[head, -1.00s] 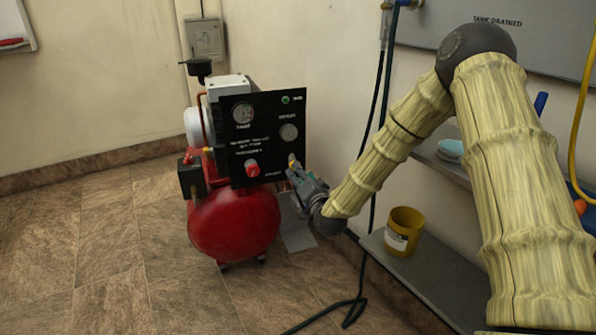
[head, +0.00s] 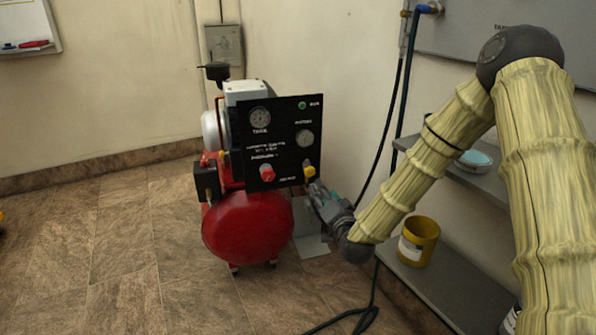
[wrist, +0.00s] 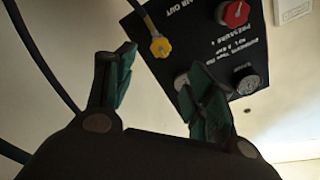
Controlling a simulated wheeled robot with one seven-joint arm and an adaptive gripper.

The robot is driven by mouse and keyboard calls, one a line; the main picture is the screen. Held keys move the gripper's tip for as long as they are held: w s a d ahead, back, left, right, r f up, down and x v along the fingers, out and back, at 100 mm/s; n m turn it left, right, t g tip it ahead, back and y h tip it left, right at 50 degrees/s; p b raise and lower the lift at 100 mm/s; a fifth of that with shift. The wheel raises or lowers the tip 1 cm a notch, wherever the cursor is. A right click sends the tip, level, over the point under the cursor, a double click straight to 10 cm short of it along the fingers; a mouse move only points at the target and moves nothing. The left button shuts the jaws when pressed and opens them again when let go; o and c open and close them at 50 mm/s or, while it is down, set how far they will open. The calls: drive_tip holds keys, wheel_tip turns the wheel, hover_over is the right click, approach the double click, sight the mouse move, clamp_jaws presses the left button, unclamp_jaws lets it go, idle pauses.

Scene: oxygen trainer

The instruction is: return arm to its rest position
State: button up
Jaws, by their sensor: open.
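My gripper (head: 316,188) is at the lower right of the compressor's black panel (head: 283,140), just below the yellow knob (head: 309,171). In the wrist view the two dark green fingers of my gripper (wrist: 163,62) stand wide apart with nothing between them. The yellow knob (wrist: 160,46) shows beyond the fingers, by the words "AIR OUT". Whether a fingertip touches the panel is hard to tell. My bamboo-patterned arm reaches down from the right with its elbow high.
The red compressor tank (head: 248,228) stands on the tiled floor. A yellow cup (head: 418,242) sits on the low grey shelf (head: 455,290) under my arm. Dark hoses hang by the wall and one loops in the wrist view (wrist: 40,55).

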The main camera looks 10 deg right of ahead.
drive_tip(key=s+a+f+n+g, duration=0.2)
drive_tip(key=s+f+g, duration=0.1)
drive_tip(key=s+f, duration=0.5)
drive_tip(key=s+a+f+n+g+y, duration=0.1)
drive_tip(key=s+a+f+g, duration=0.3)
drive_tip(key=f, duration=0.6)
drive_tip(key=s+f+n+g, duration=0.2)
drive_tip(key=s+f, duration=0.6)
drive_tip(key=f, duration=0.1)
drive_tip(key=s+f+n+g+h, duration=0.1)
drive_tip(key=s+f+g, duration=0.2)
drive_tip(key=s, duration=0.7)
drive_tip(key=s+d+f+n+g, duration=0.1)
drive_tip(key=s+f+g, duration=0.25)
drive_tip(key=s, duration=0.65)
drive_tip(key=s+f+n+g+h, duration=0.1)
drive_tip(key=s+f+g, duration=0.2)
drive_tip(key=s, duration=0.8)
wheel_tip(320, 180, up, 34)
drive_tip(key=p, duration=3.5)
drive_tip(key=shift+w+d, duration=0.2)
drive_tip(key=shift+w, duration=0.2)
